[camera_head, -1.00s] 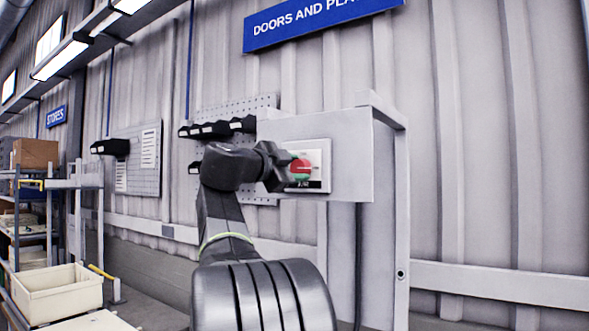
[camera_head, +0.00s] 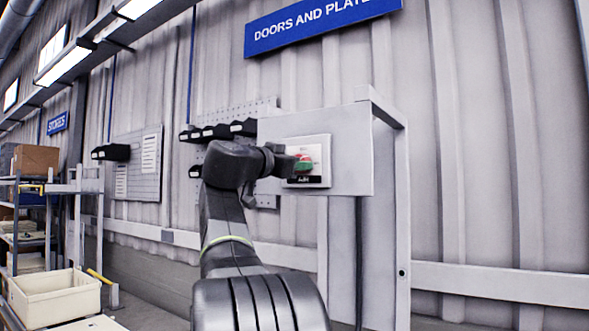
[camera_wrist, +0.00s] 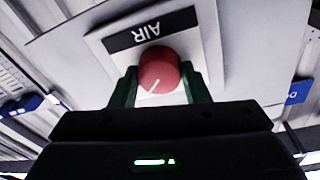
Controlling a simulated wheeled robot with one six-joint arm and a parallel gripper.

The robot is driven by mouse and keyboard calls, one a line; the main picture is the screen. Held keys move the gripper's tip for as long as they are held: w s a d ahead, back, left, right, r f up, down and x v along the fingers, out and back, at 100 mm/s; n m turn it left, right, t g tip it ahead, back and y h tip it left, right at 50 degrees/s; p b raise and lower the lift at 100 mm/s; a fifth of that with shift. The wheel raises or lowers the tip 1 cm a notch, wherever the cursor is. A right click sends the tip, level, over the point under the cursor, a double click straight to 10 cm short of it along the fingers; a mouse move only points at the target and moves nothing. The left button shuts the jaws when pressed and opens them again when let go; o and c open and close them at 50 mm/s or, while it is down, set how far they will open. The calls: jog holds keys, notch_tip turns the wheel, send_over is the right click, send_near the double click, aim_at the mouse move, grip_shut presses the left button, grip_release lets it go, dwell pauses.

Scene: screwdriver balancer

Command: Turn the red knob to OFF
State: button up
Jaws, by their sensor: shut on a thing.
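The red knob (camera_wrist: 160,66) sits on a pale switch plate (camera_wrist: 208,45) beside a black label reading AIR (camera_wrist: 150,30), which looks upside down in the wrist view. A white pointer line on the knob points toward my gripper and slightly left in that view. My gripper (camera_wrist: 160,82) is shut on the knob, with one green finger on each side. In the head view the red knob (camera_head: 309,154) is partly hidden by a green finger of my gripper (camera_head: 303,163). No OFF mark can be read in either view.
The plate is on a grey panel (camera_head: 348,150) with a post at its right. Black bins (camera_head: 215,131) hang on a pegboard behind my arm. A cream crate (camera_head: 55,294) and shelving stand at lower left. The wall right of the panel is clear.

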jog(key=shift+n+t+y, duration=0.2)
jog(key=shift+n+t, duration=0.1)
jog(key=shift+n, duration=2.35)
jog(key=shift+n+t+y, duration=0.2)
jog(key=shift+n+t, duration=0.1)
jog(key=shift+n, duration=2.35)
jog(key=o, duration=1)
jog(key=b+v, duration=0.4)
jog(key=v, duration=1)
jog(key=shift+d, duration=0.1)
jog(key=p+x, duration=0.4)
jog(key=x, duration=1)
